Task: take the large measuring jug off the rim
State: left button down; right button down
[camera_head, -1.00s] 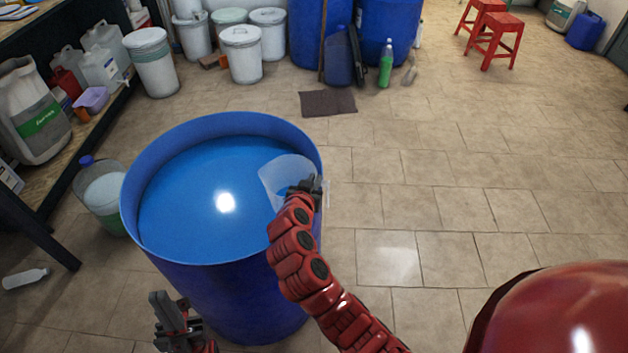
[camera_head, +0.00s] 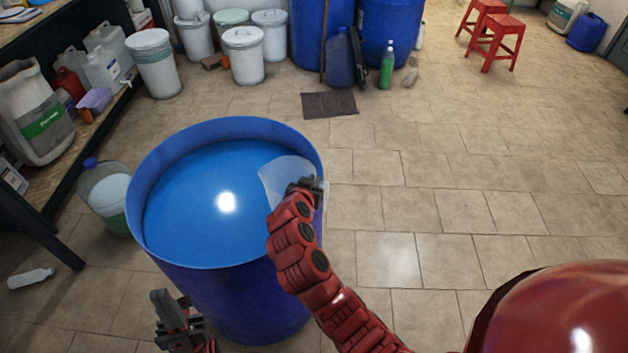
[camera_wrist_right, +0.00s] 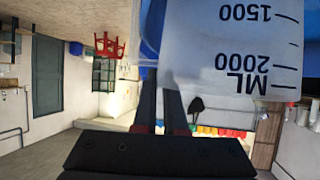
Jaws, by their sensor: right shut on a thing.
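The large measuring jug (camera_head: 284,180) is a translucent vessel at the right rim of the blue drum (camera_head: 210,270), partly inside it. In the right wrist view the jug (camera_wrist_right: 225,50) shows upside down in the picture with markings 1500 and 2000 ML. My right gripper (camera_head: 308,187) is shut on the jug at the drum's right rim; the arm hides part of the jug. In the wrist view its fingers (camera_wrist_right: 170,105) reach the jug's near edge. My left gripper (camera_head: 175,312) is empty, low in front of the drum, its fingers apart.
The drum holds blue liquid. A clear jug with a blue cap (camera_head: 106,195) stands left of the drum. A shelf (camera_head: 80,140) with containers is at the far left. A white bottle (camera_head: 31,278) lies on the floor. Tiled floor to the right is clear up to red stools (camera_head: 494,40).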

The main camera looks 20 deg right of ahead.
notch_tip(320, 180, up, 13)
jog(key=p, duration=0.3)
jog(key=shift+p, duration=0.3)
jog(key=shift+r, duration=0.15)
notch_tip(320, 180, up, 5)
jog(key=shift+r+p, duration=0.15)
jog(key=shift+p, duration=0.55)
dwell(0.5)
